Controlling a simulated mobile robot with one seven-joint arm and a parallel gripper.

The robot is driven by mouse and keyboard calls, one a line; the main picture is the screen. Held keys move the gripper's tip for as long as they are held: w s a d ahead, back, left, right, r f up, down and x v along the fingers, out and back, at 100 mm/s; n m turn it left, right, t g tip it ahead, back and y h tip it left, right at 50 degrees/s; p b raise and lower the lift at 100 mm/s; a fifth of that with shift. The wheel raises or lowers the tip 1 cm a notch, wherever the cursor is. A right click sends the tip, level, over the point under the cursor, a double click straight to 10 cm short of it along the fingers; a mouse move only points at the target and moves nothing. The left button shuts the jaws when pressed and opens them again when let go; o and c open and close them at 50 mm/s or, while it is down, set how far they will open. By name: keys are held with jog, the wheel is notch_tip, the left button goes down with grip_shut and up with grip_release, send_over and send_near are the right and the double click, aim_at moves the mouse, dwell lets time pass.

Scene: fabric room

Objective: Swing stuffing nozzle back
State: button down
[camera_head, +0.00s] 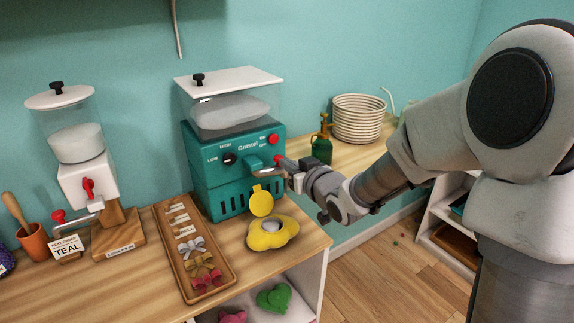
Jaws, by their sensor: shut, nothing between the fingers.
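The teal stuffing machine (233,169) stands on the wooden counter with a clear hopper of white filling on top. Its teal nozzle (265,171) sticks out at the front, with a small red tip beside my gripper. My gripper (284,165) is shut and empty at the nozzle's right side; whether it touches is hard to tell. A yellow plush piece (272,233) with a round grey opening lies on the counter below the nozzle. A yellow round flap (261,201) stands up behind that opening.
A wooden tray of bows (168,230) lies left of the machine. A green bottle (322,148) and a coiled rope basket (358,121) stand behind my gripper.

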jog(key=shift+w+a+f, duration=0.1)
jog(key=shift+w+a, duration=0.1)
jog(key=shift+w, duration=0.2)
jog(key=shift+w+d, duration=0.1)
jog(key=shift+w, duration=0.95)
